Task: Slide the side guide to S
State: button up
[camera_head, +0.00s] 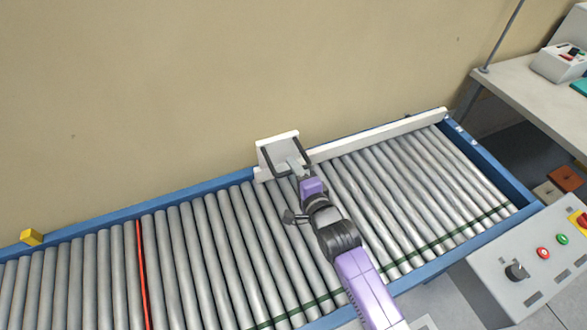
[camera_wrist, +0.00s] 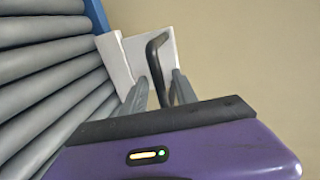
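The side guide (camera_head: 385,136) is a long white bar along the back edge of the roller conveyor. Its left end carries a white plate (camera_head: 277,141) with a dark handle; in the wrist view the plate (camera_wrist: 117,62) and the black handle (camera_wrist: 153,58) show ahead. My gripper (camera_head: 296,166) is at the handle. In the wrist view its two grey fingers (camera_wrist: 160,90) stand apart, one on each side of the handle bar, with what looks like a small gap. Contact with the handle is not clear. No letter S is readable.
The conveyor rollers (camera_head: 190,245) are empty apart from my arm above them. One red line (camera_head: 142,270) and a dark green line cross the rollers. A yellow block (camera_head: 31,237) sits on the blue back rail at left. A control box (camera_head: 535,262) stands at the front right.

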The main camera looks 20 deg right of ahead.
grip_shut()
dwell(1.5)
